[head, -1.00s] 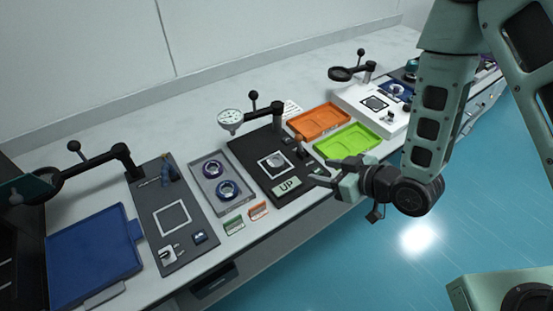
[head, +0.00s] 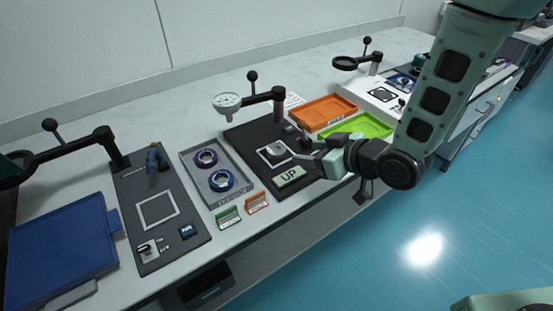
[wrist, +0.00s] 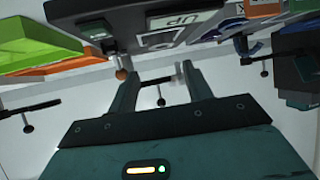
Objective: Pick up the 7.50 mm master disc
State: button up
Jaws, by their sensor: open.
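Two ring-shaped discs, a dark purple one (head: 206,158) and a blue one (head: 221,181), lie in a grey tray (head: 190,177) in the head view. The tray's label is too small to read, so I cannot tell which, if either, is the 7.50 mm master disc. A small grey round piece (head: 277,150) sits in the white square on the black gauge plate (head: 245,137). My gripper (head: 304,150) is open beside the right of that plate, right of the tray. In the wrist view its fingers (wrist: 160,82) stand apart with nothing between them.
Orange (head: 325,112) and green (head: 362,126) trays lie right. Small green (head: 228,217) and orange (head: 257,203) cards stand before the grey tray.

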aim_at(275, 148)
jog(key=p+x, duration=0.1)
jog(key=x, duration=1)
jog(key=shift+a+r+p, duration=0.15)
jog(key=shift+p, duration=0.25)
jog(key=c, duration=0.9)
jog(key=shift+r, duration=0.2)
